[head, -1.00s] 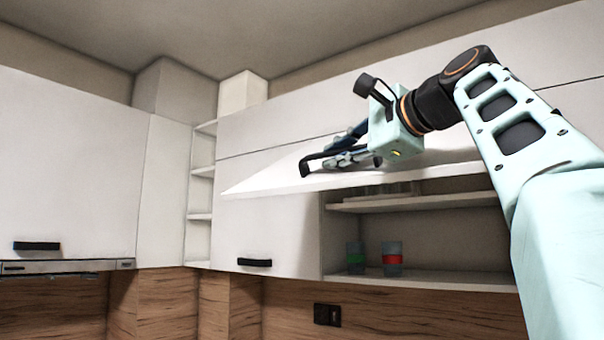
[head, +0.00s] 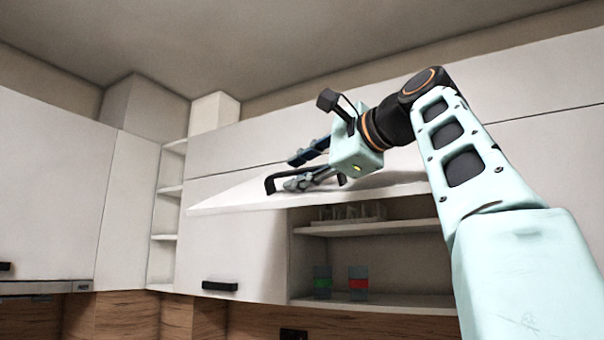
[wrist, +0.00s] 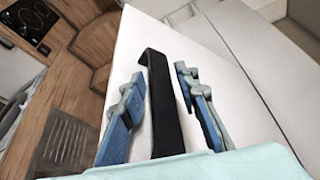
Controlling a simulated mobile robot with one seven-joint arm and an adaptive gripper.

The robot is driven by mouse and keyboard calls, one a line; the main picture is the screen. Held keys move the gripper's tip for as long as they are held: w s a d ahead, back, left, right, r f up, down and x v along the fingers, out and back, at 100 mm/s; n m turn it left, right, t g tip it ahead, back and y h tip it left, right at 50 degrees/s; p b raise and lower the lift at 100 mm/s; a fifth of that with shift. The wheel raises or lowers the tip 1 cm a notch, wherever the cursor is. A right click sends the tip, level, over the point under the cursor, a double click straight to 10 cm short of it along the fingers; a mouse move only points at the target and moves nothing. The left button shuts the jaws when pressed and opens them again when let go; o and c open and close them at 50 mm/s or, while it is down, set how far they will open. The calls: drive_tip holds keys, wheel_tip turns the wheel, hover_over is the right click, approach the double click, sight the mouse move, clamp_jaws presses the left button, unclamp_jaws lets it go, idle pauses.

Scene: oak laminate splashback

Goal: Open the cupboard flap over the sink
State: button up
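The white cupboard flap (head: 230,196) is raised and stands out from the cupboard in the head view, with the shelves under it exposed. It also fills the middle of the wrist view (wrist: 225,95). Its black bar handle (head: 270,184) is near its front edge. My gripper (head: 292,171) is at the handle with its fingers spread. In the wrist view the handle (wrist: 163,100) runs between the two fingers, with a visible gap on each side. A ribbed sink drainer (wrist: 65,140) shows far below at the lower left.
A green-banded cup (head: 322,283) and a red-banded cup (head: 358,283) stand on the lower shelf (head: 400,302). Clear glassware (head: 350,212) stands on the upper shelf. A closed door with a black handle (head: 220,286) is left of the opening. A hob (wrist: 35,20) shows below.

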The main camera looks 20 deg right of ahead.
drive_tip(key=shift+w+d, duration=0.1)
drive_tip(key=shift+d, duration=0.2)
drive_tip(key=v, duration=1.2)
drive_tip(key=shift+a, duration=0.25)
